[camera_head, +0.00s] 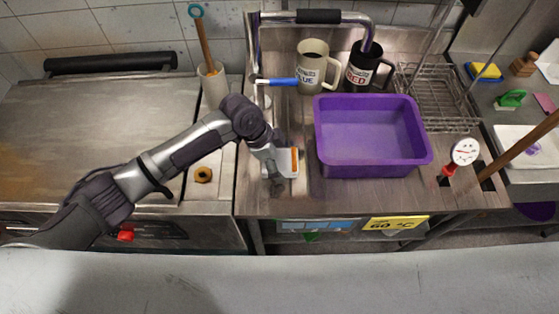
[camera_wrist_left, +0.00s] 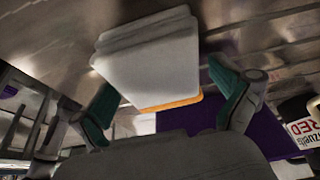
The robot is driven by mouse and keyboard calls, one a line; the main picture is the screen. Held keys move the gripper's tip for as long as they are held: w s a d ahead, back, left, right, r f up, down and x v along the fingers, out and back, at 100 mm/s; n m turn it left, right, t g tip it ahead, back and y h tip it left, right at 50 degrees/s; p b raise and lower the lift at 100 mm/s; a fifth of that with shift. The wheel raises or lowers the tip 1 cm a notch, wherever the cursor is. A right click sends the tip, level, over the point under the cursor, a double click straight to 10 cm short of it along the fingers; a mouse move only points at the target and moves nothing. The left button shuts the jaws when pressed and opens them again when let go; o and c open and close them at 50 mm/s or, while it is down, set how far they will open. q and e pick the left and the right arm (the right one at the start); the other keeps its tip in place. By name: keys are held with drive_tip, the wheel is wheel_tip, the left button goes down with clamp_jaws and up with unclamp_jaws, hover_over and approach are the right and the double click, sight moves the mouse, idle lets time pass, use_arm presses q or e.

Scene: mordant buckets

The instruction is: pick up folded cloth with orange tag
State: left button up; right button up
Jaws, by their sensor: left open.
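The folded cloth with the orange tag (camera_head: 283,168) is pale and lies on the steel counter, left of the purple basin. Its orange strip shows along its right side in the head view. My left gripper (camera_head: 275,180) is over the cloth and hides part of it. In the left wrist view the white folded cloth (camera_wrist_left: 150,62) shows ahead of and between the two teal fingertips of the left gripper (camera_wrist_left: 170,100), with the orange strip at its near edge. The fingers are apart. I cannot tell whether they touch the cloth. My right gripper is in neither view.
The purple basin (camera_head: 370,165) stands close to the right of the cloth. Behind it are a beige mug (camera_head: 311,72) and a black mug (camera_head: 362,75). A wire rack (camera_head: 440,100) and a round dial (camera_head: 465,151) are further right. A yellow 60 °C sign (camera_head: 395,223) is on the front edge.

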use_arm(q)
drive_tip(key=shift+f, duration=0.2)
idle(0.3)
drive_tip(key=c, duration=1.1)
drive_tip(key=shift+o, duration=0.2)
drive_tip(key=shift+r, duration=0.1)
